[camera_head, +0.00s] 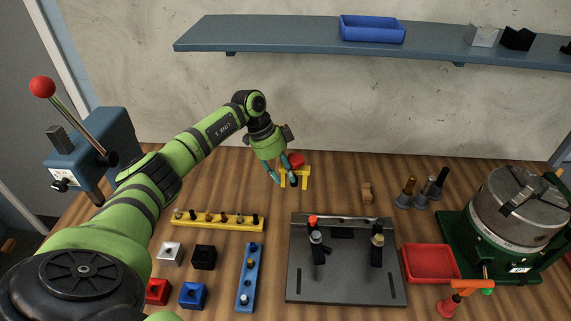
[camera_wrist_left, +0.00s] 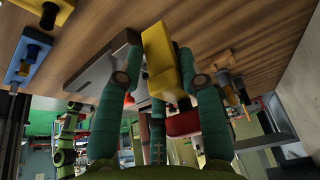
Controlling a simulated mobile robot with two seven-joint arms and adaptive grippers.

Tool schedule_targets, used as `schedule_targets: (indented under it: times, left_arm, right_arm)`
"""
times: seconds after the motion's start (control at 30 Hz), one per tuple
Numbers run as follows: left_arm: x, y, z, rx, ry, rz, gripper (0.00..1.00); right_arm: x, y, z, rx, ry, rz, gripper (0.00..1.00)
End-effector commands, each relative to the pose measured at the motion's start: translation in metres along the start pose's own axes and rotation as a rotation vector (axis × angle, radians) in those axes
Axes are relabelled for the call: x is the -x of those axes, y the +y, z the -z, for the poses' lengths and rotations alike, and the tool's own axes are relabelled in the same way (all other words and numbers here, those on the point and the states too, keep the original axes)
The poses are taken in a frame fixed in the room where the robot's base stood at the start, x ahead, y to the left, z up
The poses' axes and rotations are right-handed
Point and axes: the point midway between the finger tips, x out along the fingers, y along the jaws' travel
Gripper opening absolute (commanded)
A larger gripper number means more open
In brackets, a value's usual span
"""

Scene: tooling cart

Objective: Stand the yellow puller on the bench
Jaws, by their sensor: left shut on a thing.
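The yellow puller (camera_head: 306,172) is at my left gripper (camera_head: 285,178), over the back middle of the wooden bench (camera_head: 340,175). In the head view its yellow crossbar and legs show, legs pointing down, with the fingers partly in front. I cannot tell if its feet touch the bench. In the left wrist view the yellow puller (camera_wrist_left: 160,58) lies between the teal fingers of my left gripper (camera_wrist_left: 158,80), which is shut on it. A red round thing (camera_head: 296,159) shows right beside the gripper; what it belongs to is unclear. My right gripper is not in view.
A grey fixture plate (camera_head: 345,290) stands in front of the puller. A yellow rack (camera_head: 218,219) and a blue rack (camera_head: 246,278) lie to the left. A small wooden piece (camera_head: 367,193), dark-handled tools (camera_head: 428,191), a red tray (camera_head: 430,262) and a green-based chuck (camera_head: 520,215) are right.

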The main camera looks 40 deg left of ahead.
Motion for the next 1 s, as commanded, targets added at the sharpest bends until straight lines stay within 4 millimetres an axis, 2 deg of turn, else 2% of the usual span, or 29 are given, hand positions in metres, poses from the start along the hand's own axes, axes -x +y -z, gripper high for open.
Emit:
schedule_targets:
  times: [0.23,0.73,1.0]
  left_arm:
    - [-0.005,0.000,-0.008,0.067,0.004,0.029,0.00]
    - [-0.041,0.001,-0.022,0.064,0.003,0.027,0.00]
    - [-0.046,0.001,-0.024,0.063,0.003,0.027,0.00]
  right_arm:
    - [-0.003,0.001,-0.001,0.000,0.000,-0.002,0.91]
    - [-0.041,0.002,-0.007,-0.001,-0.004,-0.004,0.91]
    - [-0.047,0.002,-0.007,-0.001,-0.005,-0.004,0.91]
